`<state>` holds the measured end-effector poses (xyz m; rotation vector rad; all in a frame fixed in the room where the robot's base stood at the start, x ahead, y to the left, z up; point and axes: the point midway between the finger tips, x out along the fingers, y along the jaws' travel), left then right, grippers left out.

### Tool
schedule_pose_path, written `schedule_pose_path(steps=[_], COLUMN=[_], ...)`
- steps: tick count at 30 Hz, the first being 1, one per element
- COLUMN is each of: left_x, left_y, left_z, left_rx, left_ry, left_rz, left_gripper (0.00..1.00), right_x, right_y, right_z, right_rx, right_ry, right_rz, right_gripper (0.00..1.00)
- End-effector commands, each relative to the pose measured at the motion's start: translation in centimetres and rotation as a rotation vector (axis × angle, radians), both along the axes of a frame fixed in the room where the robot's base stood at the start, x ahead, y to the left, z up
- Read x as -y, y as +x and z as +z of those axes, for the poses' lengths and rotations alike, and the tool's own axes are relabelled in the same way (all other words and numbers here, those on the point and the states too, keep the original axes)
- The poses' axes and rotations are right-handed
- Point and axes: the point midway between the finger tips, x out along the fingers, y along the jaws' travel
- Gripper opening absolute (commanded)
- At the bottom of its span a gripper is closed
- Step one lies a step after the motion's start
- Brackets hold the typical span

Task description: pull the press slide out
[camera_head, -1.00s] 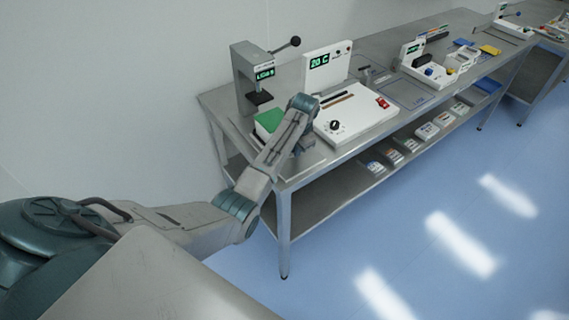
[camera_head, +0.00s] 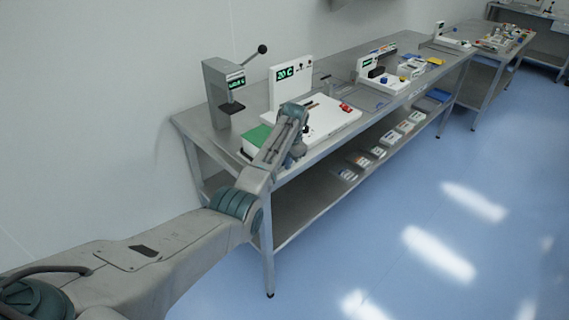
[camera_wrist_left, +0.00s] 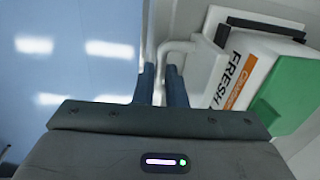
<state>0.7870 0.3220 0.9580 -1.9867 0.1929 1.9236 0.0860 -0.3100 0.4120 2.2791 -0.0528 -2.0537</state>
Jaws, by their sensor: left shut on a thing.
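The grey press (camera_head: 222,98) stands at the left end of the steel bench, with a black-knobbed lever and a small green display. A green-topped box (camera_head: 257,136) lies in front of it, clear of the press head, near the front edge. In the left wrist view the box (camera_wrist_left: 238,72) is white with an orange band, lettered "FRESH", beside a white bar handle (camera_wrist_left: 180,47). My left gripper (camera_wrist_left: 162,78) is shut on that handle; in the head view the gripper (camera_head: 297,150) is mostly behind its own wrist. The slide under the box is largely hidden. My right gripper is out of view.
A white sealing unit (camera_head: 325,122) with a "20 C" display stands right of the press, close to my left wrist. Further devices line the steel bench (camera_head: 375,100). Several small boxes sit on the lower shelf (camera_head: 300,200). The blue floor (camera_head: 400,250) in front is clear.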

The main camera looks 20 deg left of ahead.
Motion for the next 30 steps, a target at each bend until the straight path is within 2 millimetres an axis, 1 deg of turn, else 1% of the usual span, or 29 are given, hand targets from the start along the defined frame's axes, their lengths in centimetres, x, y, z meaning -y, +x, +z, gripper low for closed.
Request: schedule_pose_path(steps=[2,3,5,6,14,17,20,27,30], left_x=[0.3,0.3,0.3,0.3,0.2,0.3,0.6,1.4,1.7], left_y=[-0.1,-0.2,-0.1,-0.1,-0.1,-0.1,-0.1,-0.4,-0.5], left_z=[-0.2,-0.2,-0.2,-0.2,-0.1,0.5,1.9,6.7,8.3], left_rx=[-0.007,-0.007,-0.007,-0.006,-0.004,-0.002,0.001,0.001,0.0], left_ry=[-0.005,-0.005,-0.005,-0.004,-0.003,-0.002,-0.002,-0.002,-0.002], left_rz=[-0.002,-0.002,-0.002,-0.002,-0.002,-0.002,-0.002,-0.003,-0.003], left_gripper=[0.0,0.18,0.3,0.33,0.33,0.33,0.33,0.33,0.33], right_x=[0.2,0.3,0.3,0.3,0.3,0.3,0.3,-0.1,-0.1], right_y=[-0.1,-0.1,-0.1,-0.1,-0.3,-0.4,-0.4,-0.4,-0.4], right_z=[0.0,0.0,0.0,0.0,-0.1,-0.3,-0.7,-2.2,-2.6], right_rx=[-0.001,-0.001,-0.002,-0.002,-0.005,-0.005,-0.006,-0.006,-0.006], right_ry=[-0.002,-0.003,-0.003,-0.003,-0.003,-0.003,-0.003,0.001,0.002], right_rz=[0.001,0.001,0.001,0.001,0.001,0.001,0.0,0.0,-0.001], right_gripper=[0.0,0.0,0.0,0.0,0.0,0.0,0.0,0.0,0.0])
